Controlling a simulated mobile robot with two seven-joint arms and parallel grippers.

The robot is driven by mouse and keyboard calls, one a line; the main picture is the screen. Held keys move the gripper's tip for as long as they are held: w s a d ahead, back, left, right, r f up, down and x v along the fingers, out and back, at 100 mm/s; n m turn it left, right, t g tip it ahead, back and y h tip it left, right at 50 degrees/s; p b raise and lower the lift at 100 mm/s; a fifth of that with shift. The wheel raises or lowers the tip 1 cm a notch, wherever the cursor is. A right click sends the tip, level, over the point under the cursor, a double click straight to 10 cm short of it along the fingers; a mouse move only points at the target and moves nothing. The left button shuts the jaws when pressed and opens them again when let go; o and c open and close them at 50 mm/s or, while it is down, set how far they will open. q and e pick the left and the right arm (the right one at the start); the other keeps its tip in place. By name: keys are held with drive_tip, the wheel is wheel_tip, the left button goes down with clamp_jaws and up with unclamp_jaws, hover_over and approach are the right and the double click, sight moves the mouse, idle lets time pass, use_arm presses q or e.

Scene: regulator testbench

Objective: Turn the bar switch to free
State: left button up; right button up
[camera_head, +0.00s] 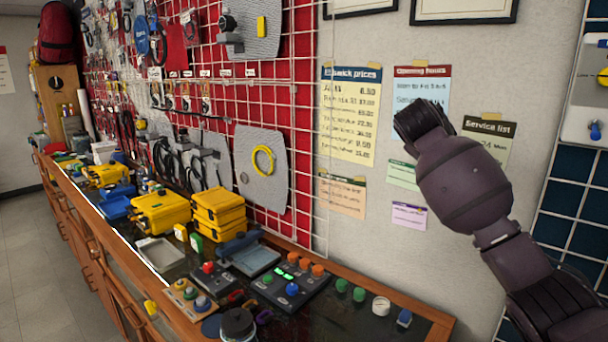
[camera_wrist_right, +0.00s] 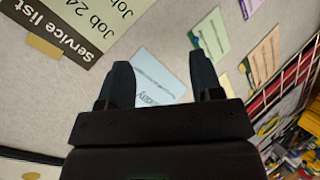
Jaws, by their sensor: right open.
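My right arm comes in from the right in the head view. Its dark gripper end (camera_head: 421,119) is up in front of the wall notices. In the right wrist view the gripper (camera_wrist_right: 163,82) is open, with two separated fingers and only wall and papers visible between them. At the head view's right edge is a pale panel (camera_head: 577,125), partly cut off, bearing a blue knob (camera_head: 596,130) and a yellow part (camera_head: 603,76). I cannot tell which control is the bar switch, and no "free" label is readable. My left gripper is not in view.
A counter runs along the wall with yellow cases (camera_head: 160,212), a button box (camera_head: 290,284) and loose buttons. A red pegboard with white grid (camera_head: 305,120) stands behind it. Notices such as the service list (camera_head: 489,139) hang near my arm. Floor at left is clear.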

drive_tip(key=s+a+f+g+y, duration=0.1)
drive_tip(key=s+f, duration=0.5)
drive_tip(key=f, duration=0.5)
drive_tip(key=s+f+g+y, duration=0.1)
drive_tip(key=s+f+y, duration=0.1)
drive_tip(key=s+f, duration=0.6)
drive_tip(key=s+a+f+y, duration=0.1)
drive_tip(key=s+f, duration=0.3)
drive_tip(key=f, duration=0.9)
drive_tip(key=s+f+m+g+y, duration=0.1)
drive_tip(key=s+f, duration=0.2)
drive_tip(key=s, duration=0.8)
drive_tip(key=s+f+m+g+y, duration=0.1)
drive_tip(key=s+f+m, duration=0.15)
drive_tip(key=s, duration=0.85)
drive_tip(key=s+f+m+g+y, duration=0.1)
drive_tip(key=s+f, duration=0.2)
drive_tip(key=s, duration=0.8)
drive_tip(key=w+f+t+b, duration=0.1)
drive_tip(key=w+f+t, duration=0.6)
drive_tip(key=f, duration=0.4)
drive_tip(key=shift+f+n+y, duration=0.4)
drive_tip(key=shift+n, duration=0.05)
